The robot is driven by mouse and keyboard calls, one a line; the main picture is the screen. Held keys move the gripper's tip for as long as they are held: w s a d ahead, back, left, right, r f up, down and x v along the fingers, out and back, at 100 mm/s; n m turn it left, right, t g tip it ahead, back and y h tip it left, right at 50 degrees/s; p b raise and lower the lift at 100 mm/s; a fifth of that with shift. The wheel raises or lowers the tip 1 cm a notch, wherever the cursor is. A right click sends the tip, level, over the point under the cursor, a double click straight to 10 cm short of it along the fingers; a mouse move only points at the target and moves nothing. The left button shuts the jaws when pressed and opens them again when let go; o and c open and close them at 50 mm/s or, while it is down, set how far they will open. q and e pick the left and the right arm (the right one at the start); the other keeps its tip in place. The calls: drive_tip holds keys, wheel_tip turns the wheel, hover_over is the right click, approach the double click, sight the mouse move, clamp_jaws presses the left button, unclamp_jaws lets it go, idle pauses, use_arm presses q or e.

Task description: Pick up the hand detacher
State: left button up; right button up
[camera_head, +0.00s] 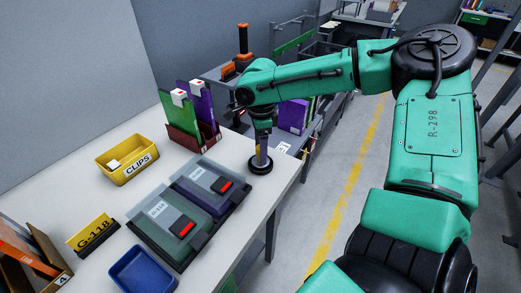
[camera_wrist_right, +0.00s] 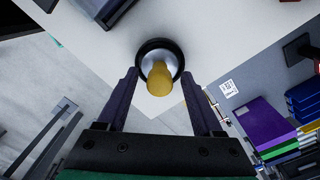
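An upright piece with a round black base, a silver body and a yellow top, which I take to be the hand detacher (camera_head: 261,163), stands at the right edge of the white table in the head view. It also shows in the right wrist view (camera_wrist_right: 160,78), seen from above. My right gripper (camera_wrist_right: 159,88) is open, its two dark fingers on either side of the yellow top with a gap visible. In the head view the right gripper (camera_head: 262,125) is above the piece, partly hidden by my green arm. My left gripper is not in view.
Two dark cases (camera_head: 170,232) lie left of the piece. A yellow CLIPS bin (camera_head: 127,168), a red holder with folders (camera_head: 190,143), a blue tray (camera_head: 142,272) and a G-118 sign (camera_head: 93,234) share the table (camera_head: 60,190). The table's edge is close by.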

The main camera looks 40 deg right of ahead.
clamp_jaws()
drive_tip(key=shift+r, duration=0.1)
